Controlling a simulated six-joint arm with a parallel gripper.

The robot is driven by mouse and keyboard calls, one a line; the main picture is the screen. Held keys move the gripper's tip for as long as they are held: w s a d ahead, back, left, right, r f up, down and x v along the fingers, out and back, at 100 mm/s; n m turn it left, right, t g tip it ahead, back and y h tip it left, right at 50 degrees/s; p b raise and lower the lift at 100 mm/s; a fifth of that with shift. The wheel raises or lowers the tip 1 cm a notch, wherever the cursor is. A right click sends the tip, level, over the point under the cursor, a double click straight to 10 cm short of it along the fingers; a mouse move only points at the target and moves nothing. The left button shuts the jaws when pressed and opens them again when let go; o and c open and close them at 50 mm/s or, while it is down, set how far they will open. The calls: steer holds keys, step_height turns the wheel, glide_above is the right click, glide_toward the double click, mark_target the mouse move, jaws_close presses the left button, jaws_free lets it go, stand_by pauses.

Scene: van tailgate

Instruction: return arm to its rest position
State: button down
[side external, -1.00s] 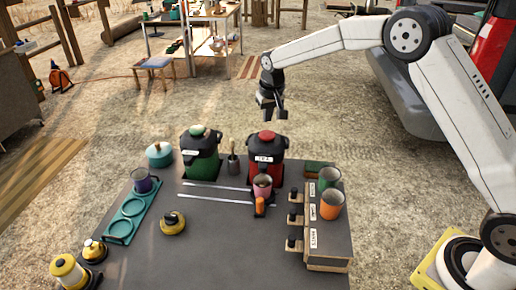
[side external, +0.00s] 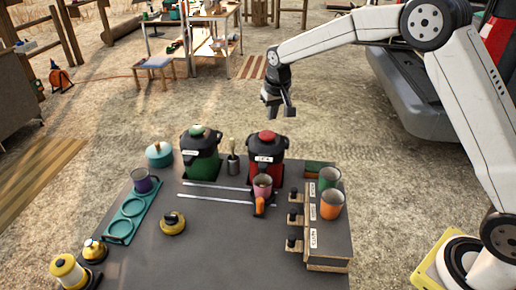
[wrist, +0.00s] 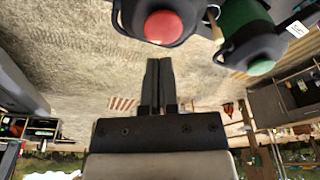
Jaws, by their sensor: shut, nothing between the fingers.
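My gripper (side external: 282,112) hangs in the air above and behind the red urn (side external: 266,160), pointing down and apart from everything. In the wrist view my gripper (wrist: 160,62) has its two fingers together with nothing between them. The red urn's lid (wrist: 164,27) shows at the top of the wrist view, with the green urn (wrist: 245,35) to its right. My arm reaches in from the right in the side view.
A van bumper (side external: 405,105) stands at right. Ground behind the table is open.

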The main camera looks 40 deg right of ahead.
steer(key=s+f+n, duration=0.1)
steer(key=s+f, duration=0.1)
steer(key=s, duration=1.2)
steer(key=s+f+n, duration=0.1)
steer(key=s+f, duration=0.1)
steer(key=s, duration=1.2)
steer(key=shift+s+a+n+y, duration=0.3)
steer(key=shift+s+a, duration=0.1)
steer(key=shift+a, duration=0.05)
